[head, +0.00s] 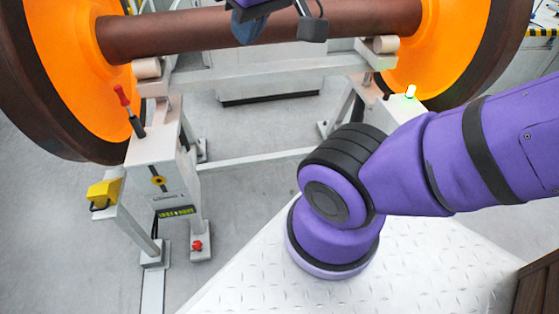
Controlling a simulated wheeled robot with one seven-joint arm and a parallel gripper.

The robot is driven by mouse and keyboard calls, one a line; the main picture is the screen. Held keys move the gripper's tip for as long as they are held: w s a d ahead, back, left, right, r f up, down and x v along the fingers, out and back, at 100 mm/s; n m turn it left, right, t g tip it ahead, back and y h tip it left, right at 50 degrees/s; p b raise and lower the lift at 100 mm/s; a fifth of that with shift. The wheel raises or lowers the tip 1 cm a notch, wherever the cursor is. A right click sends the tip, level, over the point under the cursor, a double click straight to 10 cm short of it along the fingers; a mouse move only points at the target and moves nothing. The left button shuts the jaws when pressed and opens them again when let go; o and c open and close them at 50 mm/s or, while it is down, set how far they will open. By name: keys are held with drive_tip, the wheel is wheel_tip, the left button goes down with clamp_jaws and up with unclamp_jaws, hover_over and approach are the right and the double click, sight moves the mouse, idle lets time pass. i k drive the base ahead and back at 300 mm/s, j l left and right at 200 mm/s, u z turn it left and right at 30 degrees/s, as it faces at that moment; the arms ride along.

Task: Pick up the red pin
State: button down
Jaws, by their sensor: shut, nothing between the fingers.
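The red pin (122,96) is at the left in the head view. Its red handle leans a little to the left, above a dark sleeve (138,127) on top of the left grey stand (160,158). Its lower end is hidden in or behind the sleeve. My purple arm (400,165) extends out of the right edge, well away from the pin.
A brown axle (180,33) with large orange-faced wheels (68,60) spans the stands. A yellow box (104,193) juts out beside the left stand. A red knob (197,245) sits low at its foot. A green lamp (410,92) glows at the right. The floor between the stands looks clear.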

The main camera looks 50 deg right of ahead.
sight(118, 89)
drive_tip(key=i+z, duration=0.2)
drive_tip(key=i, duration=0.2)
drive_tip(key=i+j+z, duration=0.15)
drive_tip(key=i, duration=0.25)
drive_tip(key=i+j+z, duration=0.2)
drive_tip(key=i, duration=0.2)
